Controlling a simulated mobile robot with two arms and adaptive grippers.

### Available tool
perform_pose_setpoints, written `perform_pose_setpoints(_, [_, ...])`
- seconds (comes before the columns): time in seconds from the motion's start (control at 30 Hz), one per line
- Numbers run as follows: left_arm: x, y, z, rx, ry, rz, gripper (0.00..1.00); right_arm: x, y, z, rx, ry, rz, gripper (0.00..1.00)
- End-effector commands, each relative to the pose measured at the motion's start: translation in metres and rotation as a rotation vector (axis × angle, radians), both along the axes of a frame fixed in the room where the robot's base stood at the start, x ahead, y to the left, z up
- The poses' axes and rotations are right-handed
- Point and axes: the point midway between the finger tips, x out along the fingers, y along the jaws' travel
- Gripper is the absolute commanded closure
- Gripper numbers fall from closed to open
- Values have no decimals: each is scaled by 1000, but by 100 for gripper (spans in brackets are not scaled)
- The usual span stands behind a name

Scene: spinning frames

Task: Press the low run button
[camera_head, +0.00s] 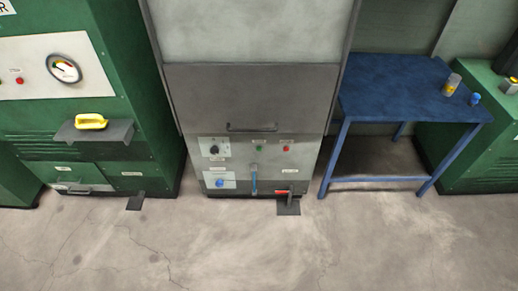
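A grey machine (250,105) stands in the middle with a light control panel (270,170) low on its front. The panel bears a small green button (259,149), a red button (286,149), a black knob (214,150) and a blue round knob (220,183). A blue upright lever (253,182) and a red handle (284,192) sit lower down. The labels are too small to read, so I cannot tell which button is the low run one. Neither of my grippers is in view.
A green machine (150,110) with a gauge (63,68) and a shelf holding a yellow object (91,121) stands at left. A blue table (400,85) with a small jar (452,84) and a blue item (475,99) stands at right. The concrete floor (230,250) in front is clear.

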Motion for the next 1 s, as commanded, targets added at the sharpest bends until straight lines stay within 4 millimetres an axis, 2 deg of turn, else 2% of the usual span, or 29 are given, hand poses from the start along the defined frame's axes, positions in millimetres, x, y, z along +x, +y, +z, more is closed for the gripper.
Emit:
perform_pose_setpoints(0.37, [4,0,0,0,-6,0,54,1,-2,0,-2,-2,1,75])
perform_pose_setpoints(0.9, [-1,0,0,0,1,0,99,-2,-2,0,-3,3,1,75])
perform_pose_setpoints(1.0, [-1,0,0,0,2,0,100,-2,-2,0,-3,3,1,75])
